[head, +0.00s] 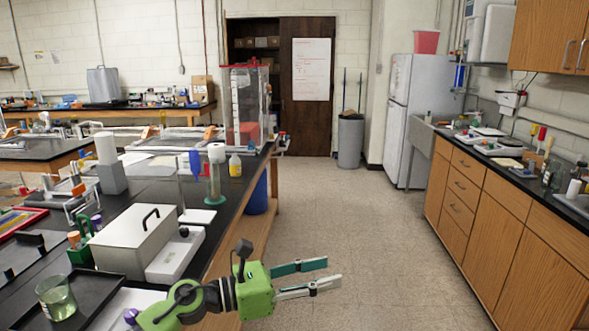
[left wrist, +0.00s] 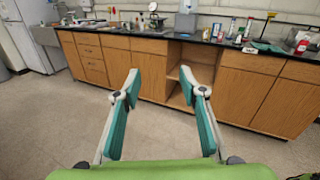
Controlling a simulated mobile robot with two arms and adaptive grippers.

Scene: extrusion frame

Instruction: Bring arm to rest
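My left gripper (head: 327,273) is at the lower middle of the head view, held out over the aisle floor beside the bench edge. Its green body points right. Its two fingers are apart and nothing is between them. The left wrist view also shows the left gripper (left wrist: 160,95) with both teal-padded fingers spread and only floor and cabinets beyond. My right gripper is in neither view.
A black lab bench (head: 235,185) on the left holds a grey metal box (head: 133,238), a beaker (head: 56,297) and bottles. Wooden cabinets (head: 480,190) line the right. A fridge (head: 408,110) and grey bin (head: 350,142) stand farther back. The aisle floor (head: 350,210) is clear.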

